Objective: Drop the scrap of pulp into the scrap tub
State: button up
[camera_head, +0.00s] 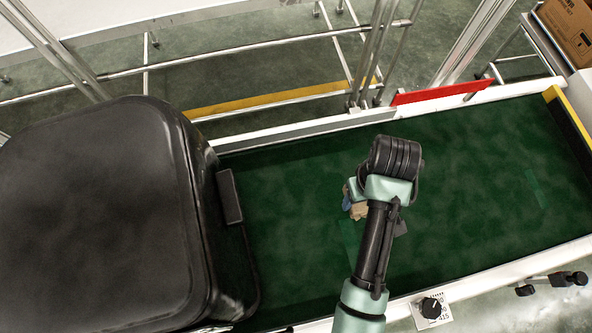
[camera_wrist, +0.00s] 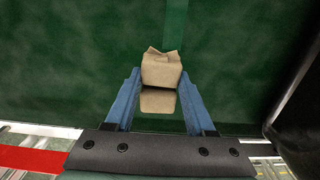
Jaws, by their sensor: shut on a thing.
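The scrap of pulp (camera_wrist: 161,68) is a tan, crumpled, blocky piece between the tips of my gripper's two blue fingers in the wrist view. My gripper (camera_wrist: 160,78) is shut on it, with the fingers still spread by its width. In the head view my gripper (camera_head: 349,198) is over the green belt, and part of the tan scrap (camera_head: 359,211) shows beside my wrist, the rest hidden by it. I cannot tell the height above the belt. I cannot make out a scrap tub for certain in either view.
The green conveyor belt (camera_head: 480,170) is mostly bare. A large black rounded housing (camera_head: 100,210) covers its left end. A red bar (camera_head: 440,92) and metal posts stand along the far rail. A yellow end strip (camera_head: 570,115) and cardboard box (camera_head: 572,28) are at right. A control knob (camera_head: 431,307) is on the near rail.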

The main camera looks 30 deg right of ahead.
jog(key=p, duration=0.3)
send_over(279, 230)
notch_tip(279, 230, down, 2)
jog(key=shift+d+f, duration=0.1)
jog(key=shift+d, duration=0.05)
notch_tip(279, 230, down, 4)
jog(key=shift+r, duration=0.25)
jog(key=shift+f, duration=0.6)
jog(key=shift+f, duration=0.15)
jog(key=o, duration=1.3)
